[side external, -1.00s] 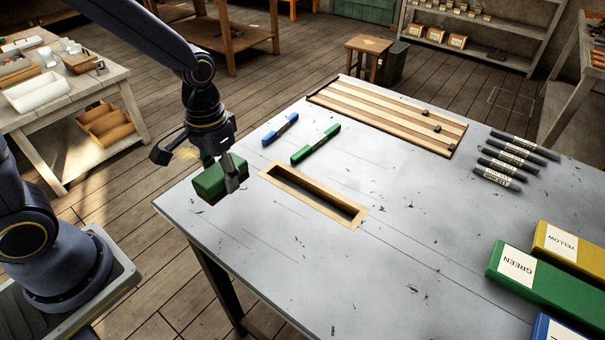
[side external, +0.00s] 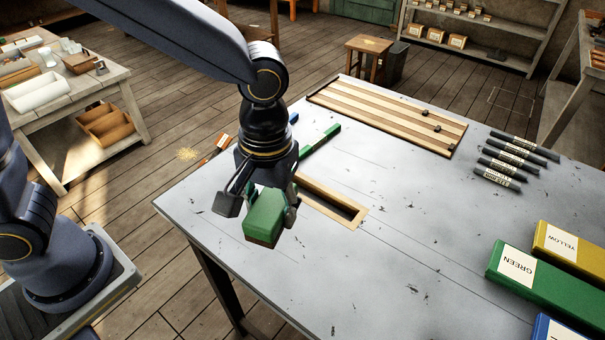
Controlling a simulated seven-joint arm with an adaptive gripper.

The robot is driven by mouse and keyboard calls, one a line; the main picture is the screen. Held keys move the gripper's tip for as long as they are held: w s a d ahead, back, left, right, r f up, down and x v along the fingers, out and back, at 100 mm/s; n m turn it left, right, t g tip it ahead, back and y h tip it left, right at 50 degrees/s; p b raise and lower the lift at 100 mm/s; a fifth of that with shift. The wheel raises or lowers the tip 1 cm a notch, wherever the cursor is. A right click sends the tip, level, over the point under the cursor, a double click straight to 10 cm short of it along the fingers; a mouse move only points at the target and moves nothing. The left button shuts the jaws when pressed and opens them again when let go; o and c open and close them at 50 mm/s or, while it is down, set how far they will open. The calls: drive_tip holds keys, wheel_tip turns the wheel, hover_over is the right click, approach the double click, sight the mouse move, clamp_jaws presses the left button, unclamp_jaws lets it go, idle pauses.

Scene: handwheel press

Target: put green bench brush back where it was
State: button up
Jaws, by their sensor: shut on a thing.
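The green bench brush (side external: 264,214) is a green block with a dark brown underside. My gripper (side external: 262,205) is shut on it and holds it over the near left part of the grey table (side external: 330,270). The brush looks raised above the tabletop, though the exact height is hard to tell. A wooden-framed slot (side external: 357,217) in the table lies just behind and to the right of the brush. My gripper hides the slot's left end.
A green marker (side external: 327,134) and a mostly hidden blue marker (side external: 293,118) lie behind my gripper. A slatted wooden board (side external: 390,115), several dark markers (side external: 515,155) and GREEN (side external: 550,290) and YELLOW (side external: 575,250) boxes stand farther right. The table's front middle is clear.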

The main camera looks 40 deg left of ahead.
drive_tip(key=s+d+r+m, duration=0.1)
drive_tip(key=s+d+m, duration=0.2)
drive_tip(key=s+d, duration=0.5)
hover_over(372, 310)
wheel_tip(372, 310, down, 9)
drive_tip(key=shift+s+a+f, duration=0.1)
drive_tip(key=shift+s+f, duration=0.05)
drive_tip(key=shift+f, duration=1.85)
drive_tip(key=shift+f, duration=0.2)
drive_tip(key=o, duration=1.1)
drive_tip(key=shift+r, duration=0.1)
